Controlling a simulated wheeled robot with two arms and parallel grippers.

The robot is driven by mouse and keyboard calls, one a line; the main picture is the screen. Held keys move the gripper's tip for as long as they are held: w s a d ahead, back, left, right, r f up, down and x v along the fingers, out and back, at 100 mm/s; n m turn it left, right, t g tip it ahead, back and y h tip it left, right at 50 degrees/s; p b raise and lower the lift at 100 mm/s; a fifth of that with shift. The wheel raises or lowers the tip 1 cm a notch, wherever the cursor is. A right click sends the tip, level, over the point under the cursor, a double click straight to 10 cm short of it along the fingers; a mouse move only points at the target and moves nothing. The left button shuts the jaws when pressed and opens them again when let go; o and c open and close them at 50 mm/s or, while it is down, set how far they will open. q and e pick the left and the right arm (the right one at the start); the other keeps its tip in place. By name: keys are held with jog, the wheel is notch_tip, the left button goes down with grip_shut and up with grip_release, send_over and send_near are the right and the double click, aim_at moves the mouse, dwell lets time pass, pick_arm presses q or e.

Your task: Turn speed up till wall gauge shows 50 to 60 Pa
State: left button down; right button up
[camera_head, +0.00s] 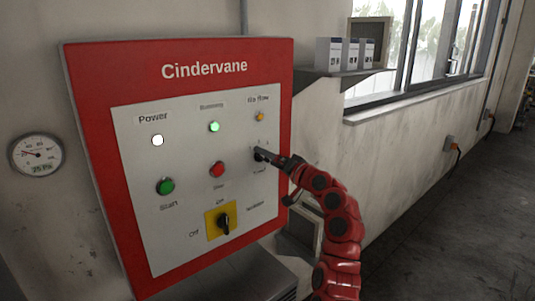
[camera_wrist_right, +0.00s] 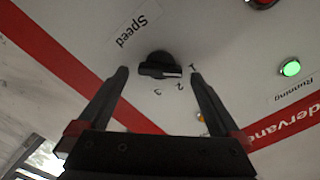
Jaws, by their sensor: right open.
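The round wall gauge (camera_head: 36,155) hangs left of the red panel in the head view. Its needle points left, and its small digital readout is too blurred to read surely. The black speed knob (camera_wrist_right: 158,64) sits on the panel beside the label Speed, with the numerals 1, 2 and 3 near it. My right gripper (camera_wrist_right: 159,73) is open, with one finger on each side of the knob; I cannot tell if they touch it. In the head view my right gripper (camera_head: 268,157) covers most of the knob. My left gripper is not in view.
The red Cindervane panel (camera_head: 80,110) carries a lit white power lamp (camera_head: 157,140), a lit green lamp (camera_head: 214,127), an amber lamp (camera_head: 260,117), a green button (camera_head: 165,186), a red button (camera_head: 216,169) and a black switch on yellow (camera_head: 224,222). A shelf (camera_head: 325,77) holds boxes.

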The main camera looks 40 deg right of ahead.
jog(key=shift+w, duration=0.5)
jog(key=c, duration=1.4)
